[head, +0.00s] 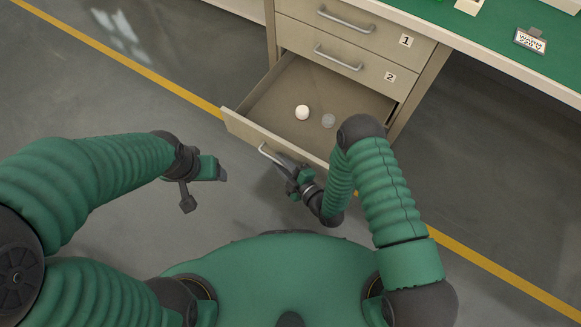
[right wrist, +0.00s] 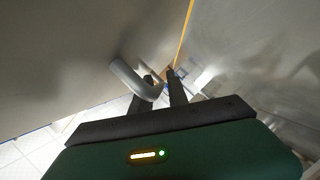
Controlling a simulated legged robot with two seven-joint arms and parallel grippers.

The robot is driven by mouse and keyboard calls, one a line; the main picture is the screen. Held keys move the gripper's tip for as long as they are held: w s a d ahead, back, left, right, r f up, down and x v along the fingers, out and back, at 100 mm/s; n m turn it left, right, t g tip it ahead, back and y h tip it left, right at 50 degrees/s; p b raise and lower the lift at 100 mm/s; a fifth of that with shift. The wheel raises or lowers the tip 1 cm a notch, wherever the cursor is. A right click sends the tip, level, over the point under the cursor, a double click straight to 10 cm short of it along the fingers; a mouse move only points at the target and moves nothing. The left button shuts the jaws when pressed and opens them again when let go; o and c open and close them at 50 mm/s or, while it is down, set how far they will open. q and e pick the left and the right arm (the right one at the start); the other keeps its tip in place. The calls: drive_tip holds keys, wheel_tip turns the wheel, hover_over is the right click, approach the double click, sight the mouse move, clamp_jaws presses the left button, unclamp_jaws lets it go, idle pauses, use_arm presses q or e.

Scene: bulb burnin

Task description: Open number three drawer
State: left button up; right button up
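The number three drawer (head: 250,128) is the lowest of the stack and is pulled out, showing its inside. Its own number label is not visible. A white round bulb (head: 302,112) and a greyer, clear-looking one (head: 328,121) lie in it. My right gripper (head: 291,172) is at the drawer's handle (head: 268,153). In the right wrist view the bent end of the handle (right wrist: 132,80) runs in between the two fingers (right wrist: 162,82), which look closed around it. My left gripper (head: 222,173) is over the floor left of the drawer, apart from it; its finger opening is unclear.
Drawers one (head: 345,30) and two (head: 338,62) above are shut. The green bench top (head: 510,55) holds a small sign (head: 530,40) at the right. A yellow floor line (head: 140,68) runs diagonally under the cabinet. The floor at left is clear.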

drive_tip(key=p+v, duration=0.6)
drive_tip(key=v, duration=1)
drive_tip(key=shift+s+d+f, duration=0.15)
drive_tip(key=shift+s+f, duration=0.05)
drive_tip(key=shift+s, duration=0.05)
